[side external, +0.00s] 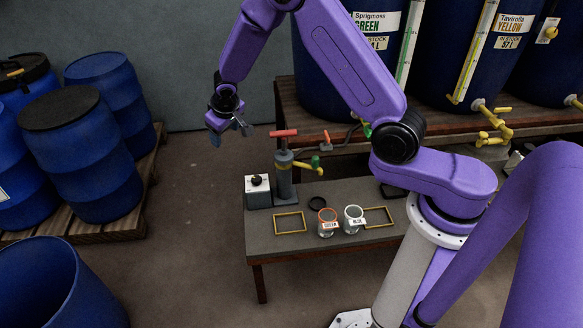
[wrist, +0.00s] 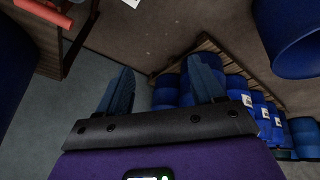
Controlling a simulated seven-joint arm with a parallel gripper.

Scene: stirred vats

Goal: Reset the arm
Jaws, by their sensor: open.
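My purple arm is raised above the low grey table (side external: 340,190) in the side view. My gripper (side external: 229,138) hangs in the air to the left of the table, higher than the table top and away from everything. It is open and empty.
Blue barrels (side external: 82,155) stand on a pallet at left. Labelled vats (side external: 470,50) stand behind.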

